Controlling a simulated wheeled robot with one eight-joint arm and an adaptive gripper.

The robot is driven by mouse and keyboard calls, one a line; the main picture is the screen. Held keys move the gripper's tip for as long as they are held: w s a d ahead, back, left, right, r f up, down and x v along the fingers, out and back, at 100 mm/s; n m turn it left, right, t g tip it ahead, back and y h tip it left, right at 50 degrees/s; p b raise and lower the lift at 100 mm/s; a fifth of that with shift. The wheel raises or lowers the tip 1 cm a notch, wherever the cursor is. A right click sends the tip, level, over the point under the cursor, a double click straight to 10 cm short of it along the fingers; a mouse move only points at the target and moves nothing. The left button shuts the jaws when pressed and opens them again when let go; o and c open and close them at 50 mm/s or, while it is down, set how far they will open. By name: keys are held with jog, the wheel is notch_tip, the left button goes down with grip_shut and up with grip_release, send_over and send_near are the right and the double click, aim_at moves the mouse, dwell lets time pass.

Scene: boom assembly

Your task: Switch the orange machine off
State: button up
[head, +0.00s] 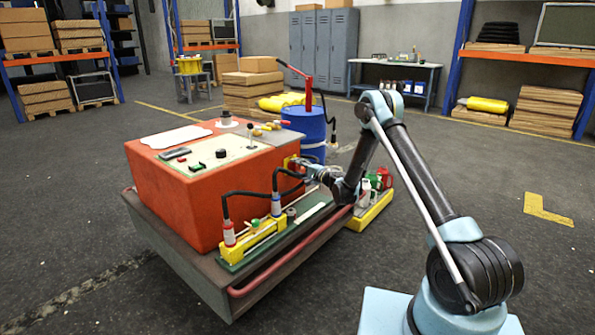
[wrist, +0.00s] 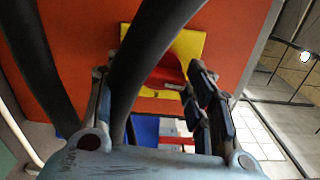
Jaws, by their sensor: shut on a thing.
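The orange machine (head: 200,205) is a large box on a low cart, with a control panel on top. On its right side is a yellow plate (head: 290,160), which fills the upper middle of the wrist view (wrist: 190,48). A red switch handle (wrist: 170,72) stands out from that plate. My gripper (head: 303,166) is at that side of the machine, its fingers on either side of the red handle in the wrist view. It is shut on the handle. A black hose in front hides part of the left finger, so the exact contact is hidden.
A blue drum (head: 305,128) stands just behind. A yellow tray (head: 369,212) with bottles sits right of the cart. Open floor (head: 480,160) lies further right.

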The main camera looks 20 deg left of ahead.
jog(key=shift+s+f+n, duration=0.1)
jog(key=shift+n, duration=0.6)
jog(key=o, duration=1.1)
jog(key=shift+c, duration=0.2)
jog(key=shift+d, duration=0.1)
jog(key=v, duration=1.1)
jog(key=shift+d, duration=0.45)
